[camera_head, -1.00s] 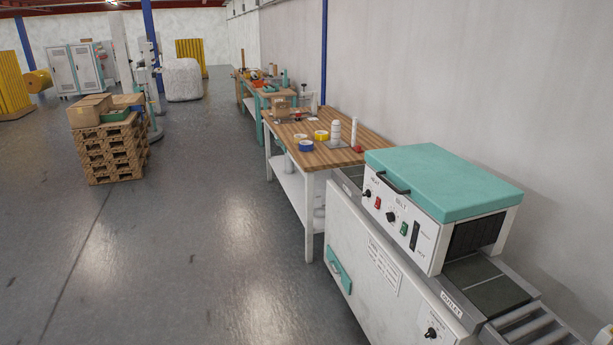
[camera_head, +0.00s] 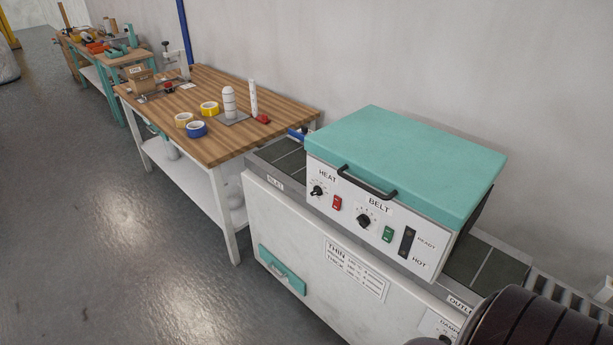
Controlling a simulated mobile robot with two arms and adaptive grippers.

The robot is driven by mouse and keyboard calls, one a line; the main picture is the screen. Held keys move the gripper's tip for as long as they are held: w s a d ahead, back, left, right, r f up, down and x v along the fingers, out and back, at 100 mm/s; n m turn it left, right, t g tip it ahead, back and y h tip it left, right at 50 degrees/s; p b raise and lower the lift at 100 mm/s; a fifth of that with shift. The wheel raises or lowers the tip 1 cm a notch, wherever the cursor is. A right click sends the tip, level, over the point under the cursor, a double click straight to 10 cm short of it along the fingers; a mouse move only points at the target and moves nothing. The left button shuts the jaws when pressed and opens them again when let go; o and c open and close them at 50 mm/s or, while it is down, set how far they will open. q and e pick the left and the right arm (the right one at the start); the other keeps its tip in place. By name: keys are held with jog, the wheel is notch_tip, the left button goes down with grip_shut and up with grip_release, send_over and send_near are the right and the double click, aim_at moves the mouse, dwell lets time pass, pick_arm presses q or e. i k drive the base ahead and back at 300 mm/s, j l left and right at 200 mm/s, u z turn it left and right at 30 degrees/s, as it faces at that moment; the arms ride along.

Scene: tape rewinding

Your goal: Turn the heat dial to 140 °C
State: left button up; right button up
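The heat dial (camera_head: 317,191) is a small black knob under the label HEAT, at the left end of the white front panel of the heating machine (camera_head: 400,245). The machine has a teal lid (camera_head: 410,160) with a black handle. The dial's scale marks are too small to read, so its setting cannot be told. A red switch (camera_head: 337,203) sits just right of the dial. A dark rounded part, likely of my own arm, shows at the bottom right corner, well apart from the dial. Neither gripper's fingers are in view.
The belt dial (camera_head: 364,221), a green switch (camera_head: 387,234) and a dark indicator strip (camera_head: 407,242) share the panel. A wooden workbench (camera_head: 205,98) with tape rolls stands left of the machine. The grey floor (camera_head: 110,220) at the left is clear. A wall runs behind.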

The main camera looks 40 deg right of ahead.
aim_at(317, 190)
jog(key=i+j+z, duration=0.1)
jog(key=i+z, duration=0.2)
jog(key=z, duration=0.15)
jog(key=i+j+z, duration=0.2)
jog(key=i+z, duration=0.15)
jog(key=z, duration=0.15)
jog(key=i+j+z, duration=0.25)
jog(key=z, duration=0.2)
jog(key=i+j+z, duration=0.15)
jog(key=j+z, duration=0.3)
